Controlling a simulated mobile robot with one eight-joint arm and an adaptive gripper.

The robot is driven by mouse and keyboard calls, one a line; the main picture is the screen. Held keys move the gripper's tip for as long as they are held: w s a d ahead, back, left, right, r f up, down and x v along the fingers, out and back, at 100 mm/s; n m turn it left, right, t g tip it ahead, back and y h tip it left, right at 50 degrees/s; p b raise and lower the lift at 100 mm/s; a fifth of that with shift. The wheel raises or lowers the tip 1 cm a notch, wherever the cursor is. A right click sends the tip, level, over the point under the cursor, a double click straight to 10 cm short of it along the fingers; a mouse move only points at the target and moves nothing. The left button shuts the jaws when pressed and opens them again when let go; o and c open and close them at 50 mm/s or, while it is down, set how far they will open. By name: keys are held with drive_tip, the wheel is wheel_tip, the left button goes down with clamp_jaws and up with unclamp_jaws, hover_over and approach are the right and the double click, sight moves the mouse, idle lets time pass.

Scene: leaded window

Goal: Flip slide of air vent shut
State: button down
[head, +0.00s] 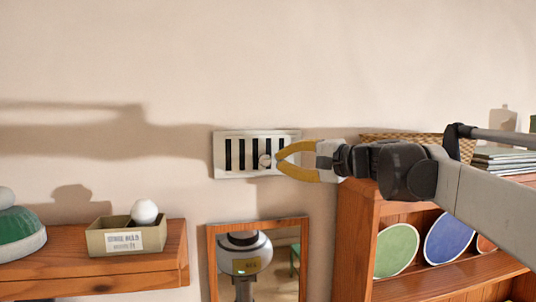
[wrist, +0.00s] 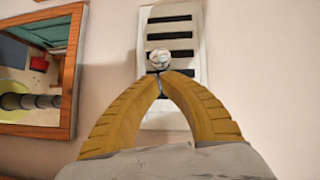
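The air vent (head: 220,157) is a pale rectangular plate on the wall with several dark upright slots showing. A small round pale knob (head: 265,161) stands on its face, right of the middle. In the wrist view the vent (wrist: 186,57) appears turned on end, with its knob (wrist: 159,59) just beyond my fingertips. My gripper (head: 279,160) has yellow fingers and reaches in from the right, in front of the vent's right part. In the wrist view my gripper's fingertips (wrist: 161,77) come together with nothing visible between them. I cannot tell whether they touch the knob.
A framed mirror (head: 212,262) hangs below the vent. A wooden shelf unit (head: 352,240) with plates stands at the lower right, with a basket and books on top. At left, a wooden shelf (head: 160,262) bears a labelled box (head: 108,240) and a white ball. The wall above is clear.

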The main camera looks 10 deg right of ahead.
sight(264, 155)
drive_tip(key=shift+w+a+f, duration=0.1)
drive_tip(key=shift+w+f, duration=0.05)
drive_tip(key=shift+a, duration=1.25)
drive_tip(key=shift+d, duration=0.2)
